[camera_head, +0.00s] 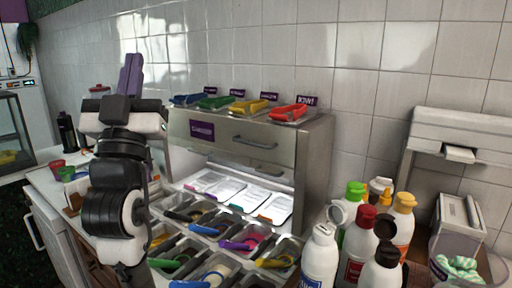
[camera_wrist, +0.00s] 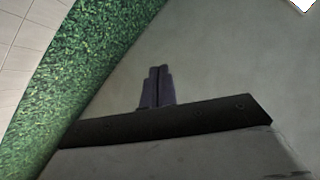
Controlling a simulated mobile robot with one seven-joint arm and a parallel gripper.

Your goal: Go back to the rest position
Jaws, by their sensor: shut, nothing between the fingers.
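My gripper (camera_head: 132,60) is raised at the left of the head view. Its purple fingers point up, in front of the tiled wall in the picture. In the wrist view my gripper (camera_wrist: 159,71) shows its two dark fingers pressed together, with nothing between them. My black and white arm covers part of the counter's left side.
A steel topping cabinet (camera_head: 260,142) stands mid-counter, with coloured scoops on top. Several topping trays (camera_head: 205,229) with utensils sit before it. Several sauce bottles (camera_head: 320,258) stand at the front right, beside a clear bin (camera_head: 490,265). Cups (camera_head: 57,166) stand at the left.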

